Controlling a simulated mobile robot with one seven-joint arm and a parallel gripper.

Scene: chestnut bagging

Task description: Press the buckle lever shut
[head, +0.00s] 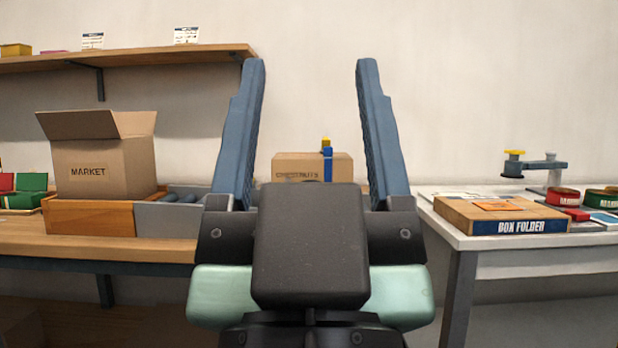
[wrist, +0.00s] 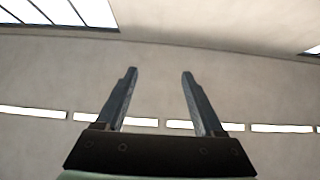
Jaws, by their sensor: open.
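A closed cardboard box marked CHESTNUTS (head: 290,166) shows in the head view, beyond and between my gripper's fingers. A blue strap (head: 328,166) runs down its front near the right side. A small yellow part (head: 326,142) stands up at the top of the strap; it may be the buckle lever, but it is too small to tell how far it is raised. My gripper (head: 311,62) is open and empty, fingers pointing up, well short of the box. In the wrist view my gripper (wrist: 158,70) faces only wall and ceiling.
An open MARKET box (head: 105,165) sits on a wooden stand on the left bench (head: 100,247). A shelf (head: 150,56) hangs above.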

